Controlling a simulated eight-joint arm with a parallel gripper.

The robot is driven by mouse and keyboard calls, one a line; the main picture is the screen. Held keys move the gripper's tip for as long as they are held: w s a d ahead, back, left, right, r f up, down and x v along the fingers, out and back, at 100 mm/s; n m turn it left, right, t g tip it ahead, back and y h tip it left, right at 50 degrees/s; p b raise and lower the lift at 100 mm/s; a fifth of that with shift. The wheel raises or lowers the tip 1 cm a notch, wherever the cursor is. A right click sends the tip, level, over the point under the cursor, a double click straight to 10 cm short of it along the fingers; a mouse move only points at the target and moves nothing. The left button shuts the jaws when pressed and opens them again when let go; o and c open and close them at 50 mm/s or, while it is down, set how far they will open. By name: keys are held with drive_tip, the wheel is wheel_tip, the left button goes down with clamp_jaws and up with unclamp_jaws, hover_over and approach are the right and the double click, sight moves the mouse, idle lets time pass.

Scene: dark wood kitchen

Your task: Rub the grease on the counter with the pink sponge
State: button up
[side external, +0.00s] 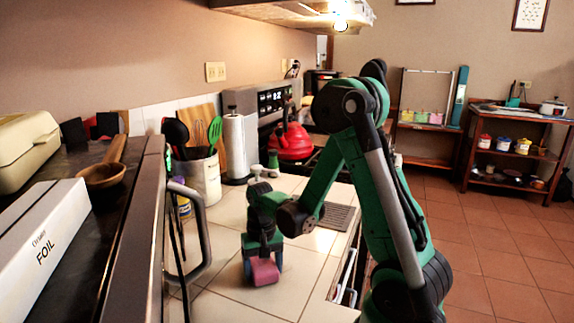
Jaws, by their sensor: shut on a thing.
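The pink sponge (265,272) is at the near part of the light tiled counter (225,300). My gripper (261,262) points down and is shut on the pink sponge, which shows below and between its fingers. The sponge is at or very close to the counter surface; I cannot tell if it presses on it. I cannot make out any grease on the tiles; the gripper and sponge may hide it.
A utensil crock (203,178), a paper towel roll (235,146) and a red kettle (291,141) stand behind. A dark raised ledge with a handle (196,235) bounds the left. Bare tiles lie around the sponge. The counter's edge is at the right.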

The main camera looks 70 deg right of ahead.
drive_tip(key=shift+a, duration=0.35)
drive_tip(key=shift+r, duration=3.9)
drive_tip(key=shift+s, duration=0.1)
